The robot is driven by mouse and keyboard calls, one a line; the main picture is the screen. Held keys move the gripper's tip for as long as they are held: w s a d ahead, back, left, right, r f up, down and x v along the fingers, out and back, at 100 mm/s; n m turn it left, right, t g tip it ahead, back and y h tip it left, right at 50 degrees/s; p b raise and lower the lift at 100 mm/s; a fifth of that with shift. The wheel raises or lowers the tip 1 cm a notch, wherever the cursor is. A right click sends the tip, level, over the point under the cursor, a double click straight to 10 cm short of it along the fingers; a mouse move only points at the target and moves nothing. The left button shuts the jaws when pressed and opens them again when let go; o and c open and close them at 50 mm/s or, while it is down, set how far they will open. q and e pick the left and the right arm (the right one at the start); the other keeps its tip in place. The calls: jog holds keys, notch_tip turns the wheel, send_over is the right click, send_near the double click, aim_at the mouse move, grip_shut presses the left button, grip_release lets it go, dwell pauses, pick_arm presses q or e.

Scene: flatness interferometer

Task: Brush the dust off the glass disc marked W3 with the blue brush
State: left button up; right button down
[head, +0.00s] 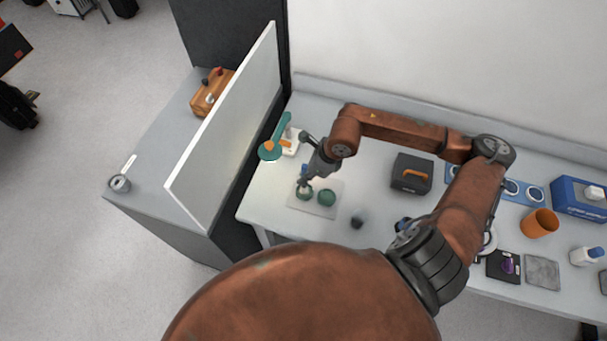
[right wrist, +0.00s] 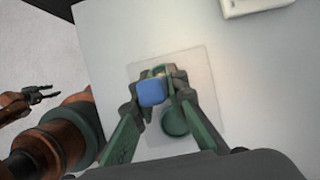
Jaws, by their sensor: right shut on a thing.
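My right gripper (head: 306,186) is shut on the blue brush (right wrist: 152,92); the brush's blue block shows between the fingers in the right wrist view. It is low over a pale square mat (head: 298,208), which also shows in the right wrist view (right wrist: 200,62). I cannot read a W3 mark on either, nor tell whether the bristles touch glass. My left gripper (right wrist: 42,94) is off the table's left side, its fingers apart and empty.
A teal lamp (head: 271,150) stands left of the mat, near a white upright panel (head: 225,130). A small dark cup (head: 358,218) and a black case (head: 411,174) are to the right. Farther right are an orange cup (head: 540,222) and a blue box (head: 578,200).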

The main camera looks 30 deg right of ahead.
jog(key=shift+s+f, duration=0.1)
jog(key=shift+s, duration=0.15)
jog(key=shift+s+b, duration=0.3)
jog(key=shift+s, duration=0.3)
dwell(0.3)
jog(key=shift+r, duration=0.55)
jog(key=shift+w, duration=0.1)
jog(key=shift+w+f+b, duration=0.1)
jog(key=shift+w+b, duration=0.5)
jog(key=shift+w, duration=0.75)
jog(key=shift+f+b, duration=0.4)
jog(key=shift+b, duration=0.15)
